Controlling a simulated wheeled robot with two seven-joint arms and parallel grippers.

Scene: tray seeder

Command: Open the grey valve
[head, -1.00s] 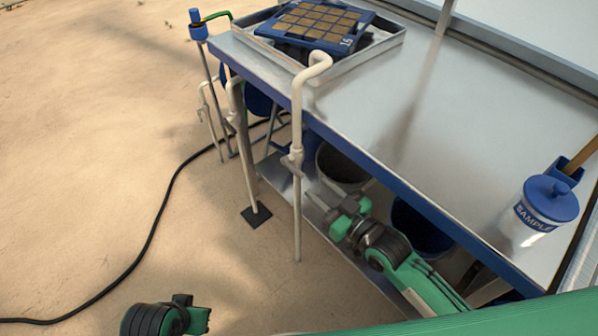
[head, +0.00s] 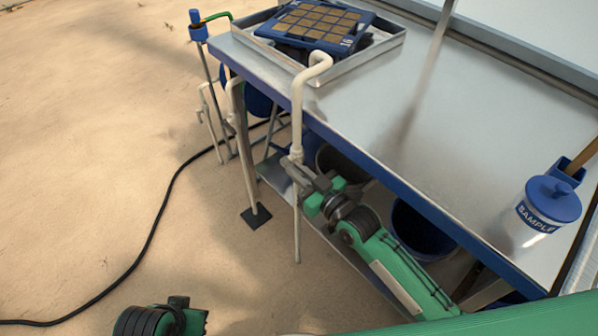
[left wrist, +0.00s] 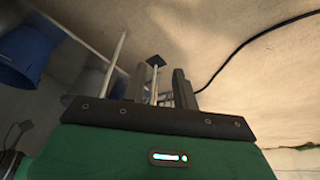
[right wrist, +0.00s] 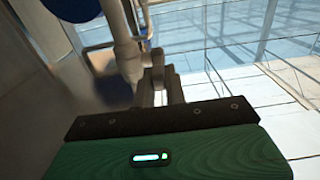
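The grey valve (head: 289,161) sits partway up a thin pale standpipe (head: 297,225) in front of the bench's near left corner. My right gripper (head: 308,178) is at the valve's height, reaching in from the lower right. In the right wrist view its fingers (right wrist: 158,82) are close together with the valve's handle at their tips; they hide part of it. My left gripper (head: 180,302) is low at the bottom edge, away from the valve. In the left wrist view its fingers (left wrist: 160,85) stand apart and empty.
A seed tray (head: 320,25) lies in a metal basin. A labelled jar (head: 547,205) stands at the right. A blue bucket (head: 420,230) is below. A black hose (head: 165,205) crosses open sand.

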